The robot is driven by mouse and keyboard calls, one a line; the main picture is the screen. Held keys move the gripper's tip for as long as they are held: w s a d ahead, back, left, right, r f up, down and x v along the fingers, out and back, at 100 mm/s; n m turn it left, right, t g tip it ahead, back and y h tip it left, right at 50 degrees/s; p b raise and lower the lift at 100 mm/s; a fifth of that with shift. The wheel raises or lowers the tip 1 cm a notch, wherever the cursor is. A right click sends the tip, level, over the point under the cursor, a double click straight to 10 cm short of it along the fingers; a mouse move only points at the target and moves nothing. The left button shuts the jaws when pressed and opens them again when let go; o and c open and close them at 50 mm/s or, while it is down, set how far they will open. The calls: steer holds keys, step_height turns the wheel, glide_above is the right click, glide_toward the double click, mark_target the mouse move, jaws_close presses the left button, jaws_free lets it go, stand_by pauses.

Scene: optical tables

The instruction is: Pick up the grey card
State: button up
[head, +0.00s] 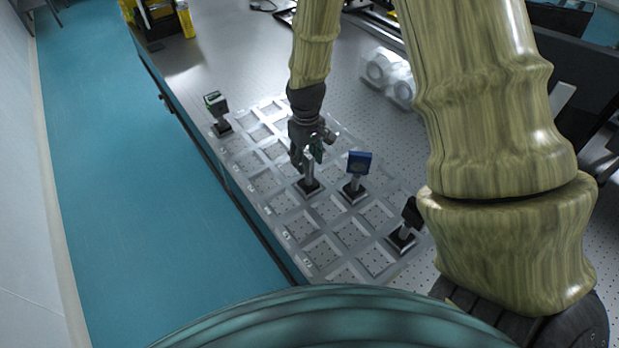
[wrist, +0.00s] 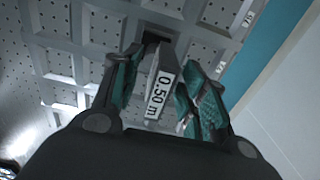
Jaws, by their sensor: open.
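A slim grey piece, which looks like the grey card (head: 309,170), stands on a post over a square black base (head: 309,188) in a cell of the pale grid tray (head: 285,228). In the wrist view the grey card (wrist: 167,66) carries a white label reading "0.50 m". My gripper (head: 307,156) is above that base, pointing down. In the wrist view my gripper (wrist: 160,72) has its teal-padded fingers apart, one on each side of the card. Whether a finger touches the card I cannot tell. The fingers hide part of it in the head view.
A blue-framed mount (head: 359,162) stands close to the right of my gripper. Several tray cells are empty. Clear rounded parts (head: 388,74) lie behind.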

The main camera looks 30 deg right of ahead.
steer(key=shift+w+f, duration=0.25)
steer(key=shift+f, duration=0.3)
steer(key=shift+w+f, duration=0.2)
steer(key=shift+f, duration=0.3)
steer(key=shift+f+p, duration=0.3)
steer(key=shift+p, duration=0.05)
steer(key=shift+s+f, duration=0.1)
steer(key=shift+s, duration=0.2)
steer(key=shift+w+f, duration=0.15)
steer(key=shift+c, duration=0.2)
jaws_close()
